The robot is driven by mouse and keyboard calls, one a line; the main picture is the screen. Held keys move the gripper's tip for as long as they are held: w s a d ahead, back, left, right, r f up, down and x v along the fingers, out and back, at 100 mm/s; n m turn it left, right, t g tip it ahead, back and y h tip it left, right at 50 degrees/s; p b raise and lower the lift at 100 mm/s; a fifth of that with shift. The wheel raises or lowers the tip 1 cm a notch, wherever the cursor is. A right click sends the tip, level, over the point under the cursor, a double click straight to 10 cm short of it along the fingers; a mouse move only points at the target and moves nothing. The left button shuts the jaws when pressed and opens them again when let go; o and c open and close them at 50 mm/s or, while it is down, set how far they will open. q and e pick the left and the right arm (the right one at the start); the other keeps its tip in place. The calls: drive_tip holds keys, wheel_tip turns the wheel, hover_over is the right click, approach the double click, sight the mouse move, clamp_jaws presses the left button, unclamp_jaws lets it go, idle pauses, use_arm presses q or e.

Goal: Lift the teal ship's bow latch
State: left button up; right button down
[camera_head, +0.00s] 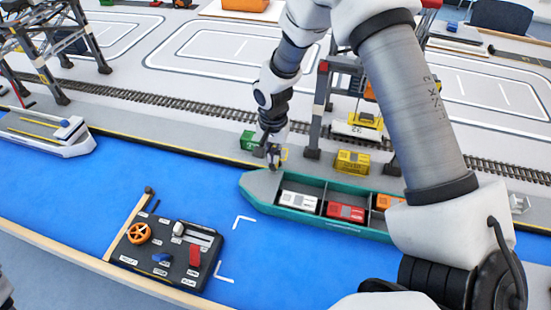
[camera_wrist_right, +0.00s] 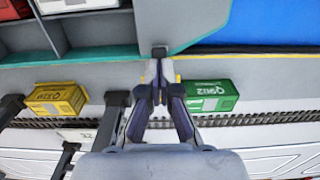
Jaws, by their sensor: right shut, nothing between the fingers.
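The teal ship (camera_head: 340,225) lies on the blue water, its pointed grey bow deck (camera_head: 260,184) to the left. In the right wrist view, the bow deck (camera_wrist_right: 185,18) has a teal rim. My right gripper (camera_head: 273,164) points down at the quay-side edge of the bow. In the wrist view, its fingers (camera_wrist_right: 160,68) are closed together and empty. A small dark block (camera_wrist_right: 160,51) shows at the fingertips on the rim; I cannot tell whether it is the latch or whether they touch. My left gripper is not in view.
White, red and orange containers sit in the ship's hold. A green container (camera_head: 249,140) and a yellow container (camera_head: 352,161) stand on the quay near my right gripper. Crane legs (camera_head: 317,120) rise close by.

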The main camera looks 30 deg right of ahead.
sight(270, 182)
drive_tip(key=shift+s+a+f+b, duration=0.5)
drive_tip(key=shift+s+a+f, duration=0.7)
drive_tip(key=shift+a+f, duration=0.15)
wheel_tip(270, 182, up, 10)
drive_tip(key=s+a+p, duration=0.2)
drive_tip(key=p, duration=0.7)
drive_tip(key=shift+a, duration=0.2)
idle(0.4)
